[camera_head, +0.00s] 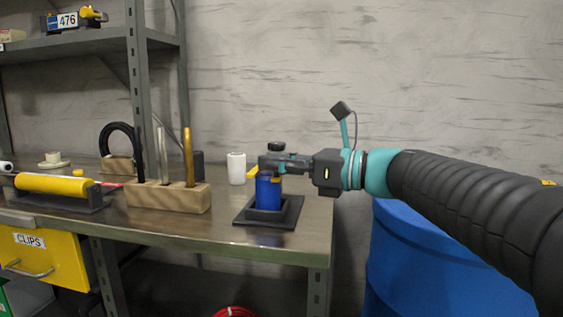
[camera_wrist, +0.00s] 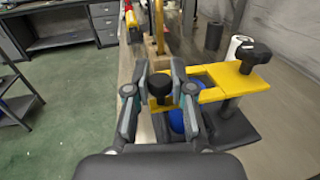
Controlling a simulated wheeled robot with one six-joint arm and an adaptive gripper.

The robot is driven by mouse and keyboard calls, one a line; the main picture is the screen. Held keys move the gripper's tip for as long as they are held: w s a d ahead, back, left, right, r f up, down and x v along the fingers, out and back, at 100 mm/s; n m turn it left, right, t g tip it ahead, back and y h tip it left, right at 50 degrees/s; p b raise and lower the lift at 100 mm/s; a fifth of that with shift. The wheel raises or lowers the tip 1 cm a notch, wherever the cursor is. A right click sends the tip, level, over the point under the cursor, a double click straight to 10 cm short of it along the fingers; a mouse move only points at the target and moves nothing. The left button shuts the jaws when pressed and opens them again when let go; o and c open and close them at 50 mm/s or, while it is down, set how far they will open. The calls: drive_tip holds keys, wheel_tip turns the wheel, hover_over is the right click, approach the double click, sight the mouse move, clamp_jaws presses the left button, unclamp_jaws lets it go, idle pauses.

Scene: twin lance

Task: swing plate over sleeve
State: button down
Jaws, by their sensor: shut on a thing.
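A blue sleeve (camera_head: 268,192) stands upright on a black base (camera_head: 245,220) near the bench's right end. In the wrist view the sleeve (camera_wrist: 177,122) shows only in part behind my gripper's finger. A yellow plate (camera_wrist: 235,80) extends from the gripper to the right, with a large black knob (camera_wrist: 254,55) at its far end; that end also shows in the head view (camera_head: 282,170). My gripper (camera_wrist: 160,72) is shut on a smaller black knob (camera_wrist: 159,86) at the plate's near end. In the head view my gripper (camera_head: 267,163) is at the sleeve's top. How fully the plate covers the sleeve cannot be told.
A wooden block (camera_head: 165,197) with upright rods stands left of the base. A white cylinder (camera_head: 236,168) stands behind. A yellow roller-like thing (camera_head: 53,184) lies farther left. A blue barrel (camera_head: 410,260) stands on the floor right of the bench, below my arm.

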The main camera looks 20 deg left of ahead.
drive_tip(key=shift+r, duration=0.1)
drive_tip(key=c, duration=1)
unclamp_jaws()
drive_tip(key=shift+d, duration=0.15)
drive_tip(key=d, duration=0.4)
drive_tip(key=s+d, duration=0.1)
drive_tip(key=d, duration=0.6)
drive_tip(key=shift+s+d, duration=0.2)
drive_tip(key=shift+d, duration=0.15)
